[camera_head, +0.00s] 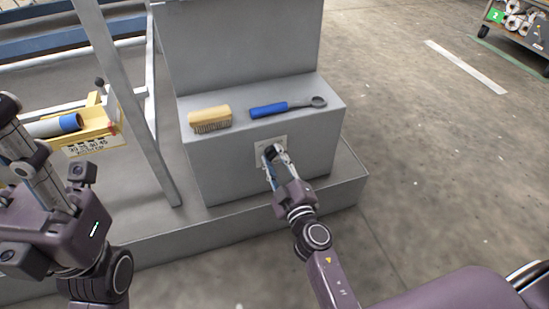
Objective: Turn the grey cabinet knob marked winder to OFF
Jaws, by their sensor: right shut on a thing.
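The grey cabinet (230,165) stands in the middle, with a small pale plate (260,161) on its front face. My right gripper (269,153) reaches up to this plate from below, and its fingers are shut on the knob there. The knob is mostly hidden by the fingers. I cannot read its marking or tell which way it points. My left arm is at the left edge of the view, away from the cabinet, and its fingertips do not show.
The floor at right is clear up to a cart (515,25).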

